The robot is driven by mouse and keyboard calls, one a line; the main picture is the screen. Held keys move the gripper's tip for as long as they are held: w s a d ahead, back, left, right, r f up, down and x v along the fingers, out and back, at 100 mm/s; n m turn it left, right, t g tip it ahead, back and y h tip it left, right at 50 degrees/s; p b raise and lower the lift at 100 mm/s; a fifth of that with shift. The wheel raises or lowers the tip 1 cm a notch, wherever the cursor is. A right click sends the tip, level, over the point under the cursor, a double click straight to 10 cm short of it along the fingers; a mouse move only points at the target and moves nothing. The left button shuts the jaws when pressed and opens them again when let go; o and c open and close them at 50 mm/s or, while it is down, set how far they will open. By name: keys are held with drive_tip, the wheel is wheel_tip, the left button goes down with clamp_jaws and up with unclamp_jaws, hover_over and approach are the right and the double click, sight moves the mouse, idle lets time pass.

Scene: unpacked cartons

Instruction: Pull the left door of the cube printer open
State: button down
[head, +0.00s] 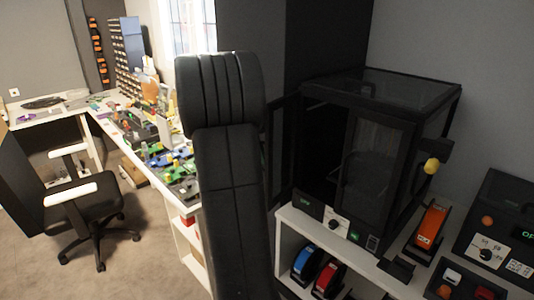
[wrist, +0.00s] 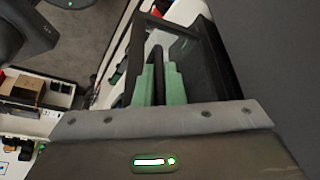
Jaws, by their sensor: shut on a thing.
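The cube printer (head: 445,98) is a black-framed box with glass panels on a white shelf unit at the right of the head view. Its left door (head: 281,150) stands swung outward, seen nearly edge-on beside my arm, and the left half of the front is an open dark gap. The right door (head: 376,165) looks closed. In the wrist view, my gripper's green fingers (wrist: 158,72) are shut on a dark upright bar of the left door, likely its handle. Dark framed glass (wrist: 205,65) shows just right of the fingers. In the head view my gripper is hidden behind my arm.
Blue and red tape dispensers (head: 317,270) sit in the shelf below the printer. An orange device (head: 431,227) and a black machine (head: 505,215) stand to its right. A cluttered white workbench (head: 98,117) and an office chair (head: 85,205) are at the left.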

drive_tip(key=shift+w+a+p, duration=0.3)
drive_tip(key=shift+w+a, duration=0.05)
drive_tip(key=shift+w, duration=0.45)
drive_tip(key=c, duration=1.5)
unclamp_jaws()
drive_tip(key=v, duration=1.4)
drive_tip(key=shift+f, duration=0.15)
